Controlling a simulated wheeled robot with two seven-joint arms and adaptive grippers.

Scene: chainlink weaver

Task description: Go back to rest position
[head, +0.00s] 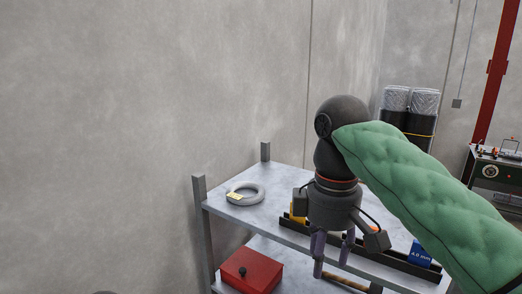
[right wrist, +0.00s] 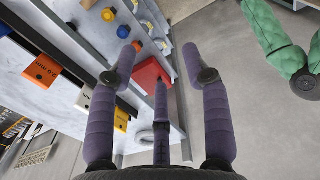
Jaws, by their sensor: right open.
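My right gripper (head: 333,250) hangs from the green-sleeved right arm over the front part of the grey metal shelf (head: 290,187), fingers pointing down. In the right wrist view its purple padded fingers (right wrist: 160,62) are spread apart with nothing between them. In the head view it covers part of a black rail (head: 393,262) on the top shelf board. I cannot tell how far its fingertips are from the shelf edge. My left gripper is not in view.
A pale ring coil (head: 245,194) lies on the top board. A red box (head: 250,270) sits on the lower board. The rail holds yellow (head: 297,214) and blue (head: 420,254) blocks. Black drums (head: 408,115) and a workbench (head: 497,172) stand behind. Bare floor (right wrist: 255,125) is beside the shelf.

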